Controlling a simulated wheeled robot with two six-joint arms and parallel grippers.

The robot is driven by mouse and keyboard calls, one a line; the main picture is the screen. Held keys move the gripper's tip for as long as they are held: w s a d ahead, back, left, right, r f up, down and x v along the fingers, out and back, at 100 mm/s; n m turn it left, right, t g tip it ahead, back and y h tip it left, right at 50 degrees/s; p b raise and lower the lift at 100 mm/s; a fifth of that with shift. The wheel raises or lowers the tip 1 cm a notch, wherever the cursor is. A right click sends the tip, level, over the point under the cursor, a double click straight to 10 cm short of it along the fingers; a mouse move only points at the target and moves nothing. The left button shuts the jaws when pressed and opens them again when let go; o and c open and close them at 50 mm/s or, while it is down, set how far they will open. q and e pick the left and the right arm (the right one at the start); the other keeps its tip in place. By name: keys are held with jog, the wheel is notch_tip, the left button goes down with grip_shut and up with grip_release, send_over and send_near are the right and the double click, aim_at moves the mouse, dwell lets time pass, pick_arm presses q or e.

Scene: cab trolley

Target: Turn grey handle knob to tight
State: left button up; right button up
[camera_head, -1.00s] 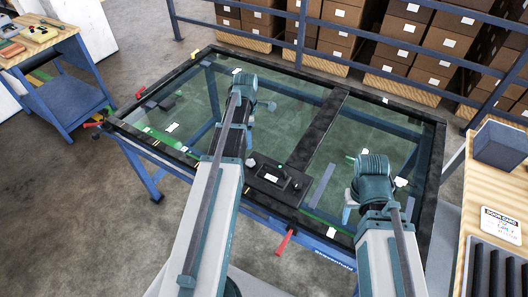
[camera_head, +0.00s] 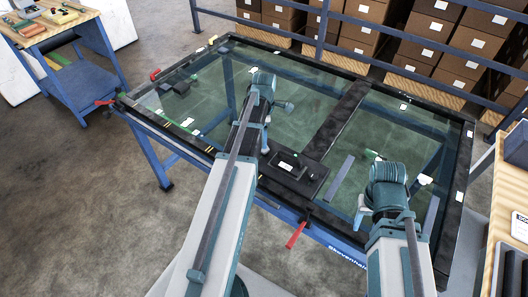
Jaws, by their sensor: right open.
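A black lock plate (camera_head: 292,176) lies on the near part of the dark door frame on the trolley. A small dark handle (camera_head: 300,160) stands up on it, with a white label beside it. I cannot tell for sure whether this is the grey handle knob. My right gripper (camera_head: 362,211) is open and empty, over the glass to the right of the plate. Its wrist hides part of it. My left gripper (camera_head: 285,106) is over the glass, up and left of the plate, mostly hidden behind its teal wrist. Neither gripper touches the plate.
A red lever (camera_head: 297,235) sticks out at the trolley's near edge, and red clamps (camera_head: 105,102) show at its left corner. A blue rail (camera_head: 400,38) and stacked boxes (camera_head: 440,50) stand behind. A bench (camera_head: 500,205) is close at right.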

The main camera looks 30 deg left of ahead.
aim_at(264, 151)
pick_arm(q)
notch_tip(264, 151, down, 6)
jog(key=b, duration=0.4)
jog(key=shift+r, duration=0.2)
grip_shut()
